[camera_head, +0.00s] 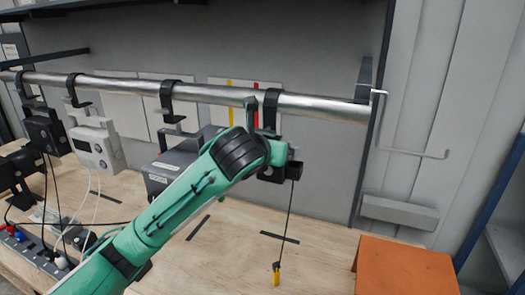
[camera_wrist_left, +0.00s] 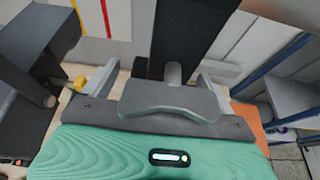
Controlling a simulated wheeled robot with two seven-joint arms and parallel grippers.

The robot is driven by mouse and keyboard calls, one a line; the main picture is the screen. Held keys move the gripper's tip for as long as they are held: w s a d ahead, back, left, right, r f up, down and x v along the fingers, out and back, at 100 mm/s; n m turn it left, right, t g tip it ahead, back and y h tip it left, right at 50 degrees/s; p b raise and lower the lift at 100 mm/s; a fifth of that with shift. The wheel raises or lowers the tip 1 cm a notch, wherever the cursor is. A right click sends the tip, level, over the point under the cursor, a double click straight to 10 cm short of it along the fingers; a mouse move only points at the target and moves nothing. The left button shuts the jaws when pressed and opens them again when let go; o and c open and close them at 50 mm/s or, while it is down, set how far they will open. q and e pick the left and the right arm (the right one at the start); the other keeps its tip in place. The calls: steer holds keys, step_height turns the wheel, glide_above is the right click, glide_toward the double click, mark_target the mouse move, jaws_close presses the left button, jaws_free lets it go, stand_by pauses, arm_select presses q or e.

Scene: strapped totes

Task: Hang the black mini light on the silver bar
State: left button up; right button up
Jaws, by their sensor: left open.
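The silver bar (camera_head: 225,95) runs across the upper head view. A black hook (camera_head: 271,108) wraps over its right part. Below it is a small black body (camera_head: 294,170), which I take for the black mini light, with a thin dark cord to a yellow end near the table. The hook appears to rest on the bar; its far side is hidden. My left gripper (camera_head: 268,172) is just below the bar beside this body, largely hidden by my wrist. In the left wrist view my open left gripper (camera_wrist_left: 160,85) has its fingers either side of a dark upright part (camera_wrist_left: 190,35).
A black device (camera_head: 45,132), a white device (camera_head: 96,147) and a dark grey device (camera_head: 165,172) hang from hooks farther left. A power strip (camera_head: 38,250) and cables lie at the left. An orange block (camera_head: 405,268) stands at the right. A wire bracket (camera_head: 412,152) is on the wall.

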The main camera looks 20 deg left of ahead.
arm_select(q)
steer(key=b+v, duration=0.4)
steer(key=v, duration=0.8)
steer(key=shift+s, duration=0.4)
